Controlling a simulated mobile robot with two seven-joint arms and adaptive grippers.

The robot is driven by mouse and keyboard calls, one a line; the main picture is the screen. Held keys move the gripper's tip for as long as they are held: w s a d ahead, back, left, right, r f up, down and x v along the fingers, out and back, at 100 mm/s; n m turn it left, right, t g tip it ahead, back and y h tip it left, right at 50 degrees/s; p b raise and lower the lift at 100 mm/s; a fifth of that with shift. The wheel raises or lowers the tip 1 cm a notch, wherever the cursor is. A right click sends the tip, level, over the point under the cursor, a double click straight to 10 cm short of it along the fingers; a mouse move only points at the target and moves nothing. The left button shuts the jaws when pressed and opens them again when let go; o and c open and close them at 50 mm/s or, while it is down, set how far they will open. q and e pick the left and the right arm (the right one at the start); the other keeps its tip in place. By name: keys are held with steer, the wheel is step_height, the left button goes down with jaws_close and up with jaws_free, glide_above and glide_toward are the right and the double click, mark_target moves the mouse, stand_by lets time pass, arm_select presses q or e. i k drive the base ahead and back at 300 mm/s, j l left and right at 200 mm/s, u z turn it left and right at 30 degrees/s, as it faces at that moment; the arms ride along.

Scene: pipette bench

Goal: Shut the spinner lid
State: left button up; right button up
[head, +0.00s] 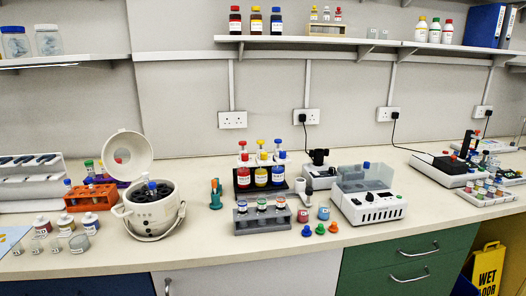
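The spinner (151,207) is a round white machine on the left part of the bench. Its round lid (127,155) stands open, tilted up at the back of the body. The dark rotor (150,192) shows inside the open top, with a blue-capped tube (152,187) standing in it. Neither of my grippers shows in the head view.
An orange rack (91,198) and several small jars stand left of the spinner. A green and orange pipette-like tool (215,194) and a grey rack (263,219) stand to its right. Shelves with bottles hang above.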

mark_target(141, 159)
steer(key=j+z, duration=0.1)
steer(key=j, duration=0.45)
steer(key=k+j+z, duration=0.15)
steer(key=j, duration=0.4)
steer(key=j+z, duration=0.1)
steer(key=j, duration=0.45)
steer(key=k+j+z, duration=0.1)
steer(key=j, duration=0.4)
steer(key=k+j+z, duration=0.1)
steer(key=j, duration=0.4)
steer(key=k+j+z, duration=0.15)
steer(key=j, duration=0.4)
steer(key=k+j+z, duration=0.1)
steer(key=j, duration=0.4)
steer(key=k+j+z, duration=0.1)
steer(key=j, duration=0.35)
steer(key=k+j, duration=0.1)
steer(key=j, duration=0.2)
steer(key=j+z, duration=0.1)
steer(key=j, duration=0.25)
steer(key=k+j, duration=0.15)
steer(key=j, duration=0.15)
steer(key=k+l, duration=0.25)
steer(key=l, duration=0.15)
steer(key=i+u, duration=0.05)
